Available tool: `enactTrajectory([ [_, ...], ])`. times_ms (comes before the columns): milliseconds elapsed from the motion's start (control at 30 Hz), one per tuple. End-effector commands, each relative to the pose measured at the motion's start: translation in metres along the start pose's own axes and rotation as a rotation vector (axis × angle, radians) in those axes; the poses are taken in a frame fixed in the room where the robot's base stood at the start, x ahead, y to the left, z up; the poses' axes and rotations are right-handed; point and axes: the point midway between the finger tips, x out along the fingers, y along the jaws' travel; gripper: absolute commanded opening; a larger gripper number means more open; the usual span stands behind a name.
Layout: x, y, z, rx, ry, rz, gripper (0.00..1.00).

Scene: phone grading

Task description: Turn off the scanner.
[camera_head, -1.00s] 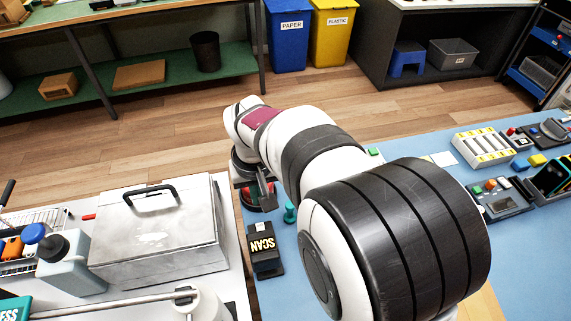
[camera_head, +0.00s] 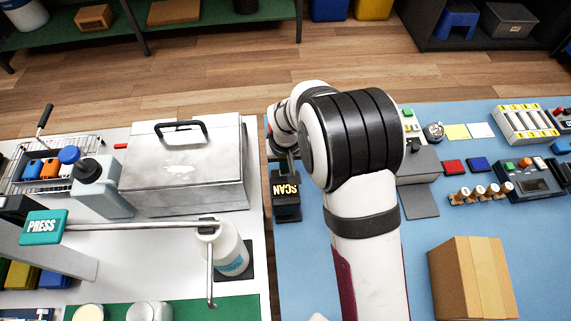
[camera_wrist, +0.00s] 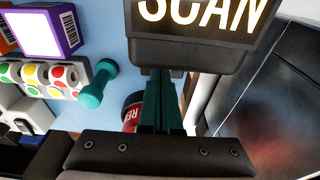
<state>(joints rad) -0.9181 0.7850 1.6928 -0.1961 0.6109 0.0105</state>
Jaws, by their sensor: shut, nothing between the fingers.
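The scanner sign (camera_head: 286,190), a black box with bright, lit-looking SCAN letters, stands at the left edge of the blue table. It also fills the top of the wrist view (camera_wrist: 190,52), seen close up. My gripper (camera_wrist: 161,76) is shut and empty, its dark green fingertips at the lower edge of the black box. I cannot tell whether they touch it. In the head view my gripper (camera_head: 288,160) is just behind the sign, partly hidden by my arm. No separate switch is clearly visible.
In the wrist view, a red round thing (camera_wrist: 131,112) is partly hidden beside my fingers, with a teal dumbbell-shaped thing (camera_wrist: 98,84), sticker rolls (camera_wrist: 40,76) and a purple box (camera_wrist: 72,30) to the left. A metal case (camera_head: 185,180) stands left of the sign.

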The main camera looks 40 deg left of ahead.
Motion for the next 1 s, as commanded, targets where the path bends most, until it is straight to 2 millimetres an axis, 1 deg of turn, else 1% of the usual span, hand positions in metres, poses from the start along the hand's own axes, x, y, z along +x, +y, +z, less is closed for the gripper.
enactTrajectory([
  [333, 0.002, 0.000, 0.000, 0.000, 0.000, 0.000, 0.00],
  [400, 0.006, 0.000, -0.002, 0.000, 0.000, -0.001, 0.00],
  [667, 0.006, 0.000, 0.000, -0.001, -0.001, 0.000, 0.00],
  [1000, 0.002, 0.000, 0.014, -0.001, -0.003, 0.000, 0.00],
])
